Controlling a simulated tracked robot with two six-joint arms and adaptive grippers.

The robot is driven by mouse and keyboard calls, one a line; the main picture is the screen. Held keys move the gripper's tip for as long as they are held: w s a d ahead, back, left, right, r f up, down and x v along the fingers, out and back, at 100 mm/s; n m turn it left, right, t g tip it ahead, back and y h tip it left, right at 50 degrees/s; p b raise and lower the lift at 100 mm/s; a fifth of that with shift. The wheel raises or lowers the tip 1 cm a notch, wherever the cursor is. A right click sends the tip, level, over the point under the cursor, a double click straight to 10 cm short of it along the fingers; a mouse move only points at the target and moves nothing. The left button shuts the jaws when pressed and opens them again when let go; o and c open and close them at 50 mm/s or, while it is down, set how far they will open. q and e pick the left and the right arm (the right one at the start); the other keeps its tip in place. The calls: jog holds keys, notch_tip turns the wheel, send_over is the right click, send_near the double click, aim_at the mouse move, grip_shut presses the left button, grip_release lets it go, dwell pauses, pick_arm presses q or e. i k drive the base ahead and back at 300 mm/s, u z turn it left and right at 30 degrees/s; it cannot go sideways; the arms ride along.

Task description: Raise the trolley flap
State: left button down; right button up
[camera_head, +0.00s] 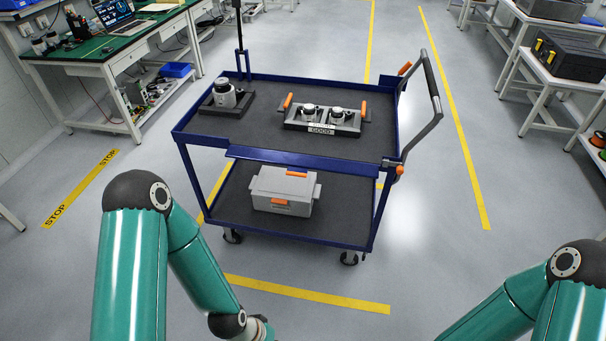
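A blue trolley (383,205) with dark grey decks stands in the middle of the head view. Its flap seems to be the long blue strip (300,159) along the near edge of the top deck. The strip looks folded down, with the deck open above it, though its exact angle is hard to tell. My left arm reaches down from the lower left and my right arm shows at the lower right. Both arms are apart from the trolley. Both grippers are below the picture, out of view.
The top deck carries a grey actuator (225,96) in a dark holder and a grey tray (296,120) with two actuators. A grey case (284,191) sits on the lower shelf. The trolley handle (433,95) is at right. The floor around is clear; workbenches stand at both sides.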

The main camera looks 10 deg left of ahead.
aim_at(298, 165)
jog(key=i, duration=0.85)
jog(key=u, duration=0.05)
